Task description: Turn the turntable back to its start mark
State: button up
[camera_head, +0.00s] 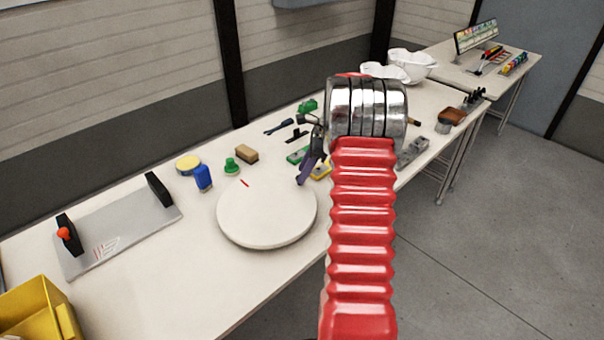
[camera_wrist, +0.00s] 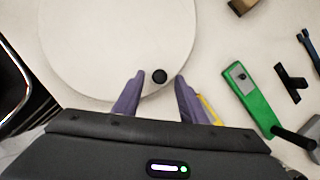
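The turntable (camera_head: 266,212) is a round, off-white disc on the bench, and its lower part fills the upper left of the wrist view (camera_wrist: 95,45). A short red mark (camera_head: 244,183) lies on the disc near its far left rim. A round black knob (camera_wrist: 158,76) stands near the disc's rim in the wrist view. My gripper (camera_wrist: 159,78) has purple fingers, open, one on each side of the knob with gaps visible. In the head view my gripper (camera_head: 307,168) is at the disc's right rim, partly hidden by my arm, which also hides the knob.
A brown block (camera_head: 247,155), a green knobbed piece (camera_head: 232,165) and a blue bottle (camera_head: 203,178) stand behind the turntable. A green tool (camera_wrist: 248,98) lies right of my gripper. A metal plate with black handles (camera_head: 120,230) lies left. The bench front is clear.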

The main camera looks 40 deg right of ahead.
jog(key=shift+w+a+f, duration=0.15)
jog(key=shift+a+f, duration=0.05)
jog(key=shift+f, duration=0.45)
jog(key=shift+c, duration=0.4)
grip_shut()
jog(key=shift+a, duration=0.15)
jog(key=shift+d, duration=0.2)
